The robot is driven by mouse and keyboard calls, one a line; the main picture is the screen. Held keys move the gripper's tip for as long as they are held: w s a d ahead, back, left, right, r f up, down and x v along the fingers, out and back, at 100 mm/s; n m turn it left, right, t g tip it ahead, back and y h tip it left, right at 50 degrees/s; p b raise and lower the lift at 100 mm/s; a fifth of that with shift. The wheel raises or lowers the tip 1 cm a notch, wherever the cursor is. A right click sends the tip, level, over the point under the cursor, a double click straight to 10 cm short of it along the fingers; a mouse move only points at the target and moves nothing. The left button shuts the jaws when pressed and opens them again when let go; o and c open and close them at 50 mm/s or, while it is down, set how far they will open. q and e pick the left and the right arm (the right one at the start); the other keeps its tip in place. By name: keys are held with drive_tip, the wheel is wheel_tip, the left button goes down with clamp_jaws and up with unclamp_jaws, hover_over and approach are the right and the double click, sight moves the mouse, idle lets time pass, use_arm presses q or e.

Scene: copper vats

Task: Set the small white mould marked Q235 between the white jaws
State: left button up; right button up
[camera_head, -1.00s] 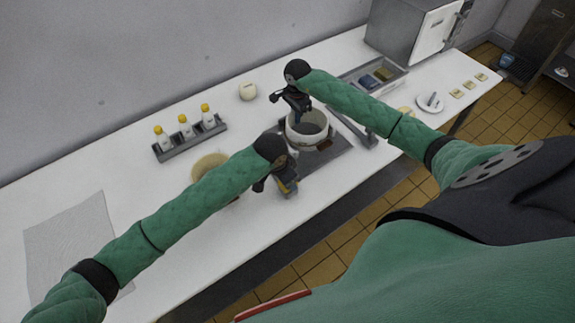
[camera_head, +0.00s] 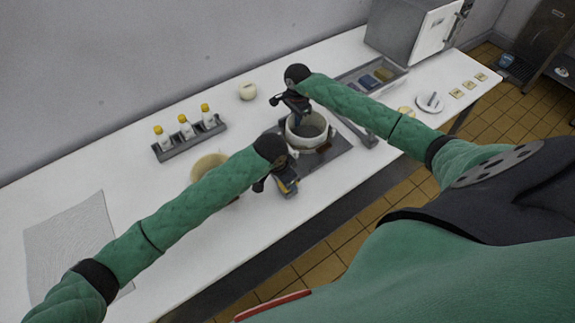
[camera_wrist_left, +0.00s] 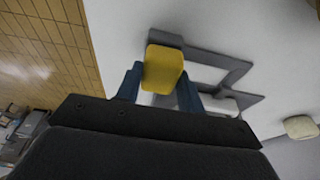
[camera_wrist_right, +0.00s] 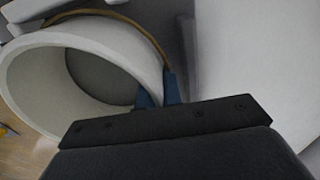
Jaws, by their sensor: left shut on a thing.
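No Q235 marking is readable, and I cannot pick out the small mould or the white jaws for certain. My right gripper (camera_head: 299,117) is at the vessel's rim; its blue fingertips (camera_wrist_right: 160,90) are close to the wall, and whether they pinch it is unclear. My left gripper (camera_wrist_left: 160,85) is shut on a yellow block (camera_wrist_left: 163,68), held near the dark plate's front left.
A grey rack (camera_head: 190,141) with yellow-capped bottles and a small cream pot (camera_head: 248,92) stand behind. A beige round disc (camera_head: 207,165) lies partly behind my left arm. A grey tray (camera_head: 398,75) holds coloured blocks. The left table is clear around a pale sheet (camera_head: 70,245).

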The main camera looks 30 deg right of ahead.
use_arm(q)
drive_tip(key=shift+a+f, duration=0.1)
drive_tip(key=shift+f, duration=0.05)
use_arm(e)
drive_tip(key=o, duration=0.5)
wheel_tip(320, 180, up, 12)
drive_tip(key=shift+r, duration=0.1)
